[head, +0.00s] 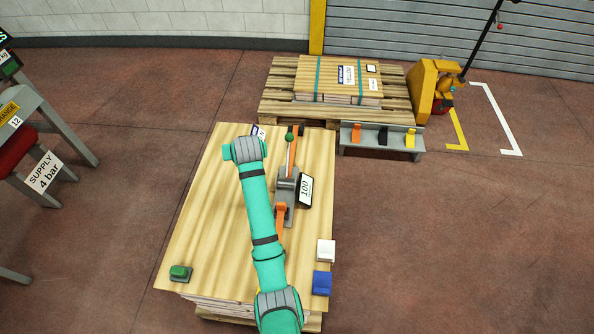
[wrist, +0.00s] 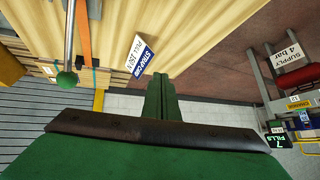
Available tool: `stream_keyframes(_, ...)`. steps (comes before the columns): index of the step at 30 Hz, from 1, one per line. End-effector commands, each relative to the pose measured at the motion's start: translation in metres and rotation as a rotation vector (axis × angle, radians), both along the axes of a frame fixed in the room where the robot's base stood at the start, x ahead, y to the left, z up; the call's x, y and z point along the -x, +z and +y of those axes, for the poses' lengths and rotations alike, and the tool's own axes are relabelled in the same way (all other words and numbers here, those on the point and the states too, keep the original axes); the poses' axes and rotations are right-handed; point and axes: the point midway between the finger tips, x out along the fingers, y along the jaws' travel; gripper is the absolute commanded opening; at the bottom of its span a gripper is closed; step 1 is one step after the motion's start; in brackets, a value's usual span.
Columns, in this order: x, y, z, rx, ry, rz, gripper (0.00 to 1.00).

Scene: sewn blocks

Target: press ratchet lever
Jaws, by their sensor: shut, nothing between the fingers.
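The ratchet (head: 285,184) is a grey device on the orange strap (head: 281,222) that runs over the wooden stack. Its lever (head: 292,160) is a thin rod ending in a green ball knob (head: 289,138), pointing to the far side. In the wrist view the knob (wrist: 67,80) and rod (wrist: 69,38) show at upper left. My gripper (wrist: 160,84) is shut and empty, its green fingers together, to the right of the knob and apart from it. In the head view my arm's end hides the gripper, left of the knob.
A display reading 100 (head: 305,190) sits beside the ratchet. A small sign (wrist: 145,55) stands near the stack's far edge. A green button (head: 180,271), a white block (head: 326,250) and a blue block (head: 322,282) lie near the stack's edges. A strapped pallet (head: 283,77) stands behind.

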Motion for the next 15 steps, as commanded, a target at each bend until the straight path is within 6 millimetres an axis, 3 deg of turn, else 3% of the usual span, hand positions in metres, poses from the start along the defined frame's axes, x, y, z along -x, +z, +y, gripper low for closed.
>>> stream_keyframes(7, 0.014, -0.031, -0.025, 0.046, -0.232, -0.101, 0.00)
stream_keyframes(15, 0.041, -0.037, -0.067, 0.112, -0.453, -0.335, 0.00)
